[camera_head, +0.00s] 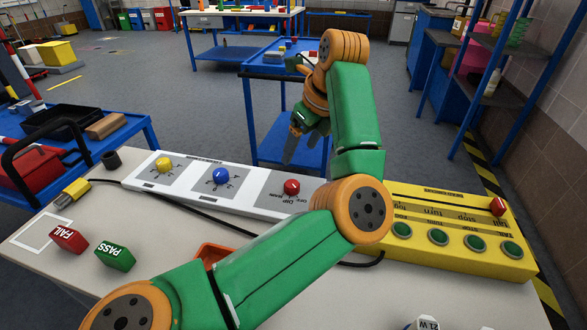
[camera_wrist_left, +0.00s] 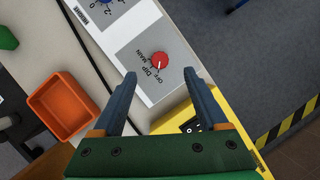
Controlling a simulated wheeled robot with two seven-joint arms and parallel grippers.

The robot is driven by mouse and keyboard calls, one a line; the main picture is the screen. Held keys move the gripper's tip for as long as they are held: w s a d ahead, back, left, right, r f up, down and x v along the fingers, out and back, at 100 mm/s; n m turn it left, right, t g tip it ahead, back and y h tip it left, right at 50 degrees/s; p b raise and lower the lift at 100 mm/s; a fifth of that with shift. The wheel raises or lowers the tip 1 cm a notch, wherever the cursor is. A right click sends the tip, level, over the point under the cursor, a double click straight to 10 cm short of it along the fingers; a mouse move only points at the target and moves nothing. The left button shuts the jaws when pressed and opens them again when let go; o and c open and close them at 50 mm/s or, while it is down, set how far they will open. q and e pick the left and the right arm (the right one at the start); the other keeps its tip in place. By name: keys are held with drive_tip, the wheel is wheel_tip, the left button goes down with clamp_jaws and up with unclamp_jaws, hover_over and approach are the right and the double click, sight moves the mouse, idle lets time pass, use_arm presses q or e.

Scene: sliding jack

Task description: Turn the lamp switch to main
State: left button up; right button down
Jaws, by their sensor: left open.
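The lamp switch is a red knob (camera_head: 291,187) on a grey plate at the right end of the white panel (camera_head: 232,197). It also shows in the left wrist view (camera_wrist_left: 160,59), beside the labels OFF, DIP and MAIN. I cannot tell surely which label its small pale mark points to. My left gripper (camera_head: 304,146) is above and beyond the knob in the head view. In the left wrist view its two fingers (camera_wrist_left: 160,75) are apart and empty, with the knob just past the gap between their tips. My right gripper is not in view.
A yellow box (camera_head: 450,222) with green buttons and a red switch stands right of the panel. A blue knob (camera_head: 221,175) and a yellow knob (camera_head: 164,164) sit left of the red one. A black cable (camera_head: 200,214) and an orange tray (camera_wrist_left: 62,105) lie in front.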

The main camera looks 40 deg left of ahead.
use_arm(q)
drive_tip(key=b, duration=0.3)
approach(292, 184)
drive_tip(key=shift+x, duration=1)
drive_tip(key=x, duration=0.6)
drive_tip(key=shift+a+f, duration=0.1)
drive_tip(key=shift+f, duration=0.25)
clamp_jaws()
drive_tip(key=shift+b, duration=0.3)
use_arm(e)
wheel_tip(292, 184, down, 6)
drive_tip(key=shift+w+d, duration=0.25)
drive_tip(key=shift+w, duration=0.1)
